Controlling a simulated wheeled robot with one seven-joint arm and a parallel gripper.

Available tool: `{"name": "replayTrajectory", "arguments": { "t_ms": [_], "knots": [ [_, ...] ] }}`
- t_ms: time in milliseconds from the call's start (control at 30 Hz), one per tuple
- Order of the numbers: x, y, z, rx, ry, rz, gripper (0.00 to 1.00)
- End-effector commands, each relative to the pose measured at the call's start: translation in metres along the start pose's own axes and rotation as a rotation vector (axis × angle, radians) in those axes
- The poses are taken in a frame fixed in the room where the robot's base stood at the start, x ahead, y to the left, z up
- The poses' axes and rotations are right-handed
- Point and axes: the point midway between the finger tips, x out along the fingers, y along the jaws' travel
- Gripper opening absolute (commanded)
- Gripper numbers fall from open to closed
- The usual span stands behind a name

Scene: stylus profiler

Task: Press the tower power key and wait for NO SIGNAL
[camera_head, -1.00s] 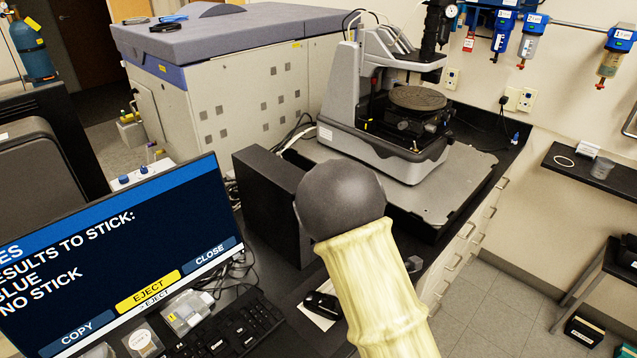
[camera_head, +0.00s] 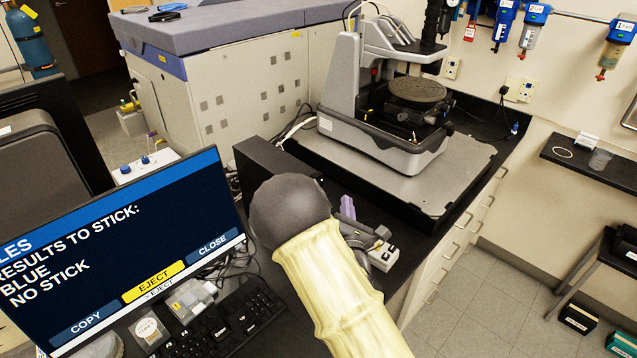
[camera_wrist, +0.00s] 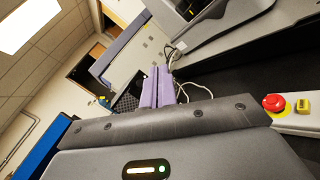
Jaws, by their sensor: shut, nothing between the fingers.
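The black tower (camera_head: 262,160) stands behind the right edge of the monitor (camera_head: 130,250) in the head view. My arm covers much of its front, and I cannot make out the power key in either view. The monitor shows "RESULTS TO STICK: BLUE NO STICK" on dark blue, with COPY, EJECT and CLOSE buttons; EJECT is yellow. My gripper (camera_head: 348,207) shows as purple fingers just right of the tower, partly behind my arm. In the wrist view its purple fingers (camera_wrist: 158,86) are together and empty. I cannot tell whether they touch the tower.
The stylus profiler (camera_head: 385,130) stands on a grey plate (camera_head: 455,165) behind my gripper. The wrist view shows a red button (camera_wrist: 274,102) at right. A keyboard (camera_head: 235,325) lies before the monitor; cables run behind it.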

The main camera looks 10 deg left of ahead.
Motion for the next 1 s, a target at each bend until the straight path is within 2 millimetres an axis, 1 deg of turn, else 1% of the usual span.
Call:
{"name": "replayTrajectory", "arguments": {
  "t_ms": [200,500,667,1000],
  "knots": [
    [0.019,0.015,-0.013,0.002,-0.001,0.002,0.00],
    [0.041,0.029,-0.030,0.000,0.000,0.000,0.00],
    [0.046,0.033,-0.033,0.000,-0.001,-0.001,0.00],
    [0.046,0.033,-0.033,0.000,0.000,-0.001,0.00]
  ]
}}
